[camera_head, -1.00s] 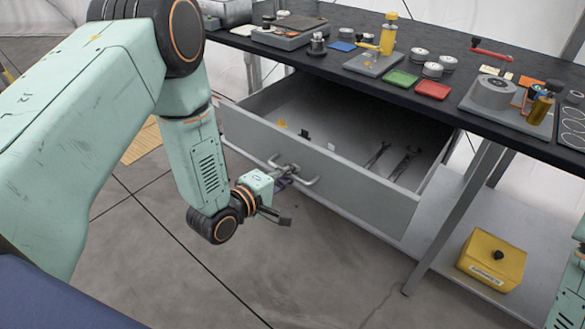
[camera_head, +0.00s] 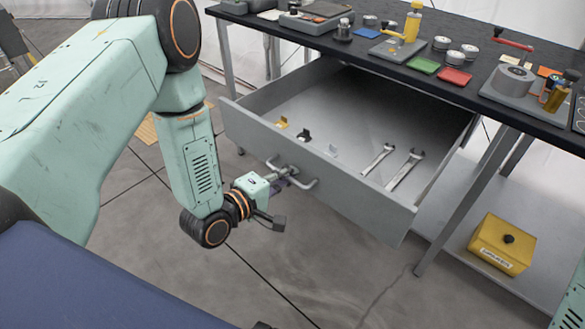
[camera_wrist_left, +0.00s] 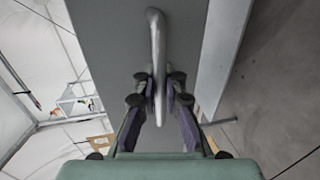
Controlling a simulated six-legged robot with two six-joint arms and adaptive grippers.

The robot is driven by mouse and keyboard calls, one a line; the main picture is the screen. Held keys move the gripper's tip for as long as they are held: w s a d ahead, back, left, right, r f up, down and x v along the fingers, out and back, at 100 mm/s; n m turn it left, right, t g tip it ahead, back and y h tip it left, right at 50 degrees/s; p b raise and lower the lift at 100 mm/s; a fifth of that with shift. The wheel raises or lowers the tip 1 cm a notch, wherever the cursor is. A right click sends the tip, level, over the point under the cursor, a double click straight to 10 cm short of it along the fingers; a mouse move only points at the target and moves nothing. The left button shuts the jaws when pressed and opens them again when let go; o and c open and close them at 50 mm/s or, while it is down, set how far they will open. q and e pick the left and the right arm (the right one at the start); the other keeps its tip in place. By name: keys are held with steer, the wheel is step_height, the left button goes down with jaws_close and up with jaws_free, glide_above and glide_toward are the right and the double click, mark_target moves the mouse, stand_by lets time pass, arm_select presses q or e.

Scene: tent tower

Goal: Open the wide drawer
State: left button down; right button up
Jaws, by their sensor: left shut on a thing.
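The wide drawer (camera_head: 250,128) is grey and hangs well out from under the dark workbench, with its inside showing. Its bar handle (camera_head: 305,184) is on the middle of the front panel. My left gripper (camera_head: 283,182) is shut on the handle. In the left wrist view the fingers (camera_wrist_left: 160,105) lie on either side of the handle (camera_wrist_left: 156,40), which runs up between them. Two wrenches (camera_head: 404,170) and a few small black, yellow and white pieces lie in the drawer. My right gripper is not in view; only part of that arm shows at the right edge.
The black worktop (camera_head: 340,52) carries a green tray (camera_head: 424,65), a red tray (camera_head: 453,76), metal discs and tools. A yellow box (camera_head: 503,245) sits on the low shelf at right. A table leg (camera_head: 468,200) stands right of the drawer. Floor in front is clear.

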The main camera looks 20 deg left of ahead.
arm_select(q)
steer(key=shift+v, duration=1.05)
steer(key=c, duration=1.7)
jaws_free()
steer(key=shift+s, duration=0.1)
steer(key=shift+f, duration=0.1)
steer(key=shift+v, duration=6)
